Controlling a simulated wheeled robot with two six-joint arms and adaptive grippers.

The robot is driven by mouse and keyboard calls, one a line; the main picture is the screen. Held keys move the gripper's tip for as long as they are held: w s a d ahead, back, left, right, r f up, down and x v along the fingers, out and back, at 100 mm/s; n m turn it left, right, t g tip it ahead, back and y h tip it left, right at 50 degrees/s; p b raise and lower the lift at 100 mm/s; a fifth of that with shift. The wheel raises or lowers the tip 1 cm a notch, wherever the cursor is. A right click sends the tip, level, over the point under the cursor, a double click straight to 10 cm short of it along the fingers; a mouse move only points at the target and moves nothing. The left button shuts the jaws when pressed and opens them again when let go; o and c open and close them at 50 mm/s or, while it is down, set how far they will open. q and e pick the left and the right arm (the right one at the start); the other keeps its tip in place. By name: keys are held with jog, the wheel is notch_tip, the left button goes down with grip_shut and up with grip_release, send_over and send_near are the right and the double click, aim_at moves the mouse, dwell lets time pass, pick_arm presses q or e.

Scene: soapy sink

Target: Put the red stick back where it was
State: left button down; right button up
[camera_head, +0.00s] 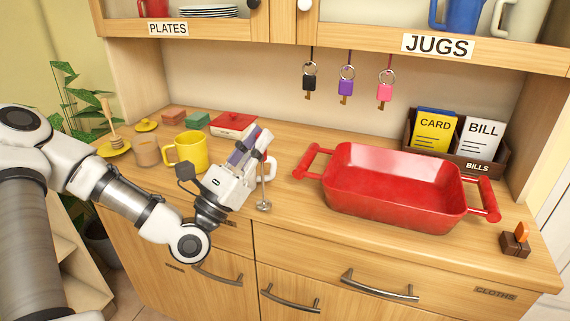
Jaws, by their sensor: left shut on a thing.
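My left gripper (258,142) is above the counter's front left part, its fingers pointing up and away. The fingers hide the rod's top. My right gripper is not in view.
A big red tray (394,218) fills the counter's right middle. A dark block (515,245) sits at far right.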

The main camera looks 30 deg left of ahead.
pick_arm(q)
jog(key=w+b, duration=0.1)
jog(key=b, duration=0.1)
jog(key=f+b, duration=0.1)
jog(key=shift+w+d+b, duration=0.25)
jog(key=shift+w+b, duration=0.15)
jog(key=w, duration=0.6)
jog(key=shift+d+f+b, duration=0.35)
jog(key=shift+d, duration=0.05)
jog(key=c, duration=1.1)
grip_release()
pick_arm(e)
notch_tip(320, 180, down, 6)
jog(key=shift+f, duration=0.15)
pick_arm(q)
jog(key=shift+r, duration=0.15)
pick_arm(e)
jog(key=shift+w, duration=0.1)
